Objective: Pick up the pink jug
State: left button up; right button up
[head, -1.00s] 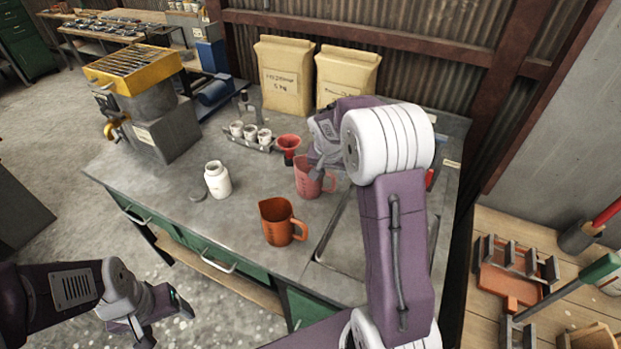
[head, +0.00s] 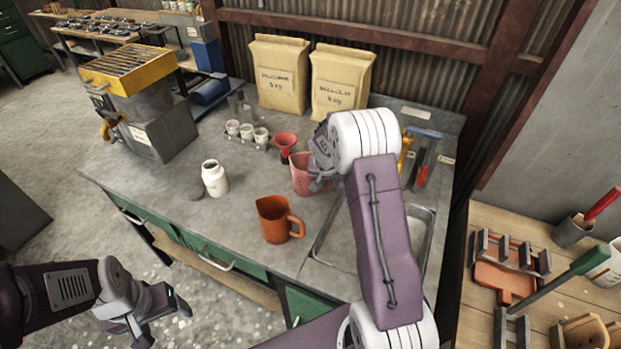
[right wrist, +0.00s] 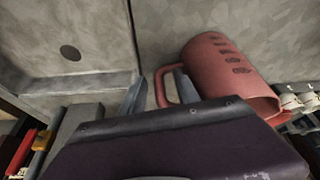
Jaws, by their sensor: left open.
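The pink jug (head: 300,176) stands on the grey workbench, partly hidden behind my right gripper (head: 322,178) in the head view. In the right wrist view the jug (right wrist: 222,72) shows its dark markings and its handle (right wrist: 163,86) turned towards my gripper. My right gripper (right wrist: 158,92) is open at the handle, one finger on its outer side and the other near the handle's opening. Whether either finger touches the handle cannot be told. My left gripper (head: 162,322) is open and empty, low at the left, off the bench's front.
An orange jug (head: 272,222) stands in front of the pink one, and a white bottle (head: 214,179) to the left. A red funnel (head: 284,142) and a rack of white cups (head: 247,135) are just behind. A sink (head: 335,248) lies to the right, paper sacks (head: 340,82) at the back.

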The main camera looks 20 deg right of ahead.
grip_shut()
jog(key=shift+s, duration=0.1)
dwell(1.1)
